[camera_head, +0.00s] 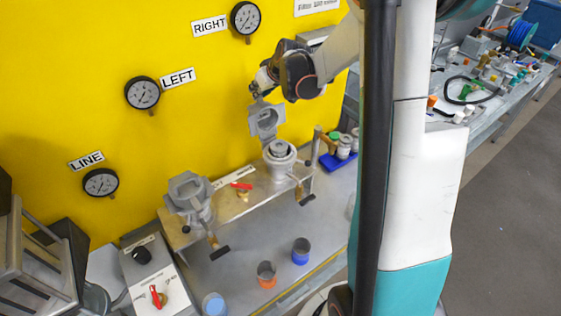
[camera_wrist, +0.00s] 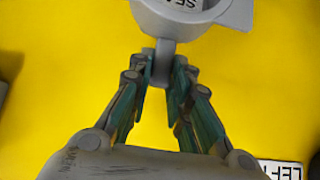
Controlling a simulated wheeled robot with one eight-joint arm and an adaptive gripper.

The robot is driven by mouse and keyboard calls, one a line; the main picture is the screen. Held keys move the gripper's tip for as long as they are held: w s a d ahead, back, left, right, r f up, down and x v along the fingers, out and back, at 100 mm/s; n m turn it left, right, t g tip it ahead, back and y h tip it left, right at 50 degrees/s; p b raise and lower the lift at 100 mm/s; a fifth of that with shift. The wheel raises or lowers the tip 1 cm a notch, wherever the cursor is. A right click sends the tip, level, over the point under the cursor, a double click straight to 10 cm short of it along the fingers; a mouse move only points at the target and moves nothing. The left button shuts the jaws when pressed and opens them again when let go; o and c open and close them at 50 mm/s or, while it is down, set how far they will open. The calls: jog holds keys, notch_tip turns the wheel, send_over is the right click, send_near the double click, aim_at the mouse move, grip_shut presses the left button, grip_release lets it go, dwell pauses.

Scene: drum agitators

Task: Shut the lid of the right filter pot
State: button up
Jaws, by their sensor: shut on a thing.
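The right filter pot (camera_head: 280,153) stands open at the right end of the metal bracket, with its round mouth facing up. Its grey lid (camera_head: 265,122) stands raised, roughly upright, at the back of the pot. My gripper (camera_head: 257,90) is at the top edge of this lid. In the wrist view my gripper (camera_wrist: 163,78) is shut on the lid's narrow tab (camera_wrist: 163,58), with the fingers on both sides of it. Part of the lid's round body (camera_wrist: 190,20) with lettering shows above.
A yellow panel (camera_head: 60,80) with several gauges stands behind. A blue rack (camera_head: 340,160) of small jars is right of the right pot. Cups with orange (camera_head: 266,275) and blue (camera_head: 301,252) bands stand in front. A red-handled valve (camera_head: 242,187) sits between the pots.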

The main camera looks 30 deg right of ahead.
jog(key=shift+s+r, duration=0.2)
jog(key=shift+s, duration=0.95)
jog(key=shift+s+r, duration=0.15)
jog(key=shift+s, duration=0.95)
jog(key=shift+s+d, duration=0.1)
jog(key=shift+s+f, duration=0.15)
jog(key=shift+s, duration=0.85)
jog(key=shift+s+f, duration=0.1)
jog(key=shift+s, duration=1)
jog(key=s, duration=0.1)
jog(key=s+f+b, duration=0.1)
jog(key=s, duration=0.1)
jog(key=shift+s+d+f+b, duration=0.1)
jog(key=shift+s+f+b, duration=0.2)
jog(key=shift+s+b, duration=0.05)
